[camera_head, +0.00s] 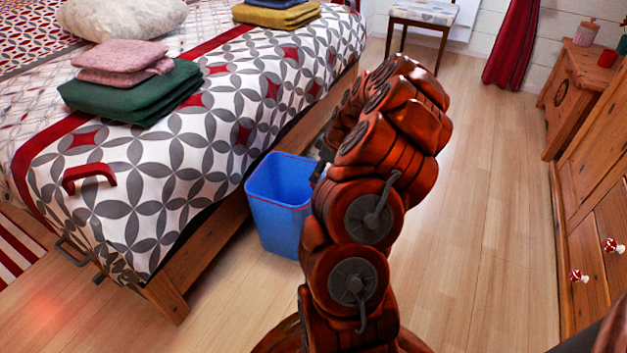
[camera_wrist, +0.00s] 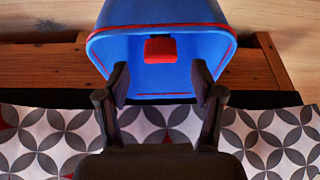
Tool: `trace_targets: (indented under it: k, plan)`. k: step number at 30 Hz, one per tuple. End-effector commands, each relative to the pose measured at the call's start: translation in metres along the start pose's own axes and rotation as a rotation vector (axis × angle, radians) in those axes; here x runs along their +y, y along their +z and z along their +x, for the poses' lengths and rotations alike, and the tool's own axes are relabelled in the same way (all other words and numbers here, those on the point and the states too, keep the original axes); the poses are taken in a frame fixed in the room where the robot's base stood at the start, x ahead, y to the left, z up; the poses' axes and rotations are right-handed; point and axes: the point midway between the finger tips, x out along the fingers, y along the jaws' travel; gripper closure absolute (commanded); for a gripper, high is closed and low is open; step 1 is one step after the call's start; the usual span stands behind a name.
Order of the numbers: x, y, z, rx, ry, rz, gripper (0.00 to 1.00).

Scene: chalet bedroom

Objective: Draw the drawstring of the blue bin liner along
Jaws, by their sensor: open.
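The blue bin (camera_head: 278,225) stands on the floor against the bed's side, its right part hidden behind my arm. A thin red line runs around its rim. In the wrist view the bin (camera_wrist: 115,62) shows at the top with its opening towards the camera, and a red tab (camera_wrist: 160,50) shows at its inner wall. My gripper (camera_wrist: 160,82) is open, with the tab ahead between its two dark fingertips and nothing held. In the head view my gripper (camera_head: 319,168) is mostly hidden behind my arm, near the bin's rim; contact cannot be told.
The bed (camera_head: 180,165) with a patterned cover borders the bin on the left. A red handle-like piece (camera_head: 90,178) and folded green cloth (camera_head: 130,92) lie on it. A wooden dresser (camera_head: 590,230) stands at right. The floor (camera_head: 480,190) between is clear.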

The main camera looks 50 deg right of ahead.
Motion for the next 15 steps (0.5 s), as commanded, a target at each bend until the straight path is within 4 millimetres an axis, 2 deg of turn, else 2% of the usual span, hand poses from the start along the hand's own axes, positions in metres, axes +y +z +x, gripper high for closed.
trace_targets:
  k: [1,6,10,15]
  plan:
    - [-0.001,0.002,0.012,-0.002,-0.003,0.0,0.33]
    - [-0.002,0.001,0.035,-0.001,-0.005,-0.001,0.33]
    - [-0.001,0.0,0.042,0.0,-0.003,-0.001,0.33]
    - [-0.001,-0.001,0.043,0.0,-0.002,0.0,0.33]
